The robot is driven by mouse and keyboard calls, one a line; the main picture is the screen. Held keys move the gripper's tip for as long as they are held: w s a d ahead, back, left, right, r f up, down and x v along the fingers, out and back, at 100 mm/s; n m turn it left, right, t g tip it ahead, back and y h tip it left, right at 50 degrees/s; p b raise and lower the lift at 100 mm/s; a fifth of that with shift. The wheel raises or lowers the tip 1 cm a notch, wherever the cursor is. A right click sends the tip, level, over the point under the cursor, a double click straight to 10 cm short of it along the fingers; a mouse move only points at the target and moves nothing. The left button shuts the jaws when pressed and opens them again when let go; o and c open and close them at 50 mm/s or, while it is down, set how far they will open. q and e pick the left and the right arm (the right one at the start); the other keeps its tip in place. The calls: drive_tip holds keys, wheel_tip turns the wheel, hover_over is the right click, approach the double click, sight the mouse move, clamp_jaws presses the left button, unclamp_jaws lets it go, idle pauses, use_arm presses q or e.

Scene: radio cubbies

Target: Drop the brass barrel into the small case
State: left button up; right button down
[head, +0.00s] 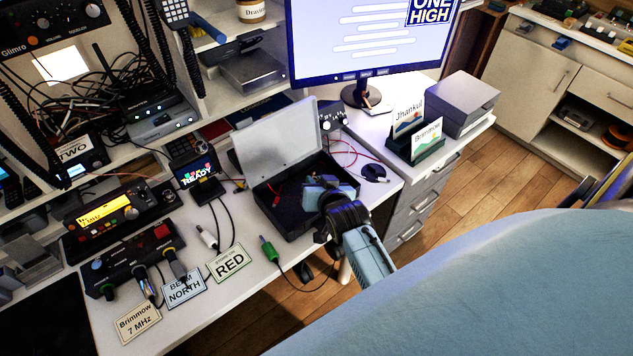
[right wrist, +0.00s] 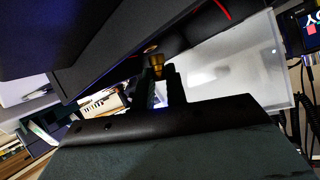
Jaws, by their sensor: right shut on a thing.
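The small case (head: 270,212) is a black open box on the desk, with its pale grey lid (head: 275,140) raised at the back. My right gripper (head: 325,192) is over the case's right part, and my arm reaches in from the lower right. In the right wrist view, the brass barrel (right wrist: 155,66) is held between the fingertips of my right gripper (right wrist: 160,78). The lid also shows there (right wrist: 228,70), behind the fingers. The barrel is hidden in the head view. I cannot tell its exact height over the case floor. My left gripper is out of view.
The monitor (head: 365,40) stands behind the case. A dark card holder (head: 415,150) stands to its right.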

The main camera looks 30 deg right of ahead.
drive_tip(key=c, duration=1.3)
unclamp_jaws()
drive_tip(key=shift+c, duration=0.2)
drive_tip(key=shift+s, duration=0.1)
drive_tip(key=p+v, duration=0.2)
drive_tip(key=v, duration=1.1)
drive_tip(key=shift+p, duration=0.3)
drive_tip(key=shift+s+a, duration=0.1)
drive_tip(key=shift+s, duration=0.05)
